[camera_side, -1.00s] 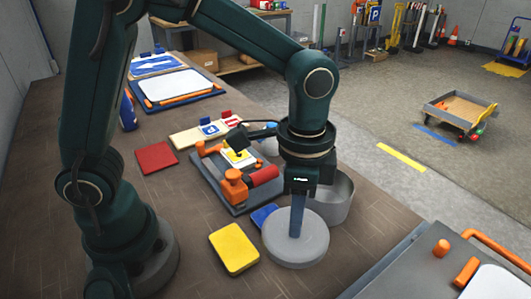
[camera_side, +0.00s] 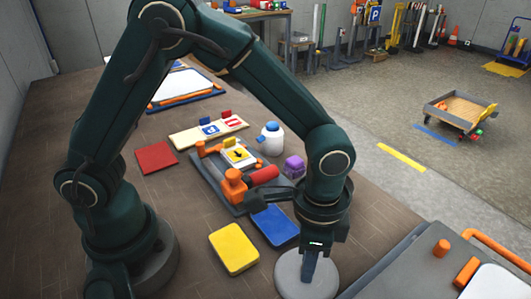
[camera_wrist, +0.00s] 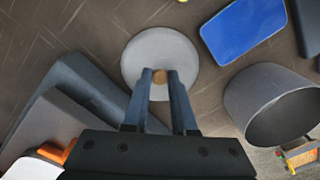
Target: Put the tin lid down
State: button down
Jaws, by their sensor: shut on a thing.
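The tin lid (camera_side: 291,277) is a flat grey disc near the bottom of the side view. It also shows in the wrist view (camera_wrist: 150,52) with a small brown knob (camera_wrist: 160,77) on it. My gripper (camera_side: 308,279) points down and is shut on the knob, its two fingers on either side of it in the wrist view (camera_wrist: 161,80). The lid looks level and low over the brown tabletop; I cannot tell whether it touches. The open grey tin (camera_wrist: 240,98) stands to the right in the wrist view. In the side view the tin is hidden behind my arm.
A grey board (camera_side: 420,270) lies at right.

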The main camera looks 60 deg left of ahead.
jog(key=c, duration=0.7)
grip_release()
jog(key=shift+f, duration=0.1)
notch_tip(320, 180, up, 11)
jog(key=shift+s+a+r+n+t, duration=0.55)
jog(key=shift+s+a+n+t, duration=0.6)
jog(key=shift+a, duration=1.25)
jog(key=shift+s+a+r+n+t, duration=0.65)
jog(key=shift+s+a+n, duration=0.6)
jog(key=shift+a+n, duration=0.9)
jog(key=shift+s+a+r+n+t, duration=0.45)
jog(key=shift+s+a+n+t, duration=0.65)
jog(key=shift+a, duration=1.6)
jog(key=shift+s, duration=0.1)
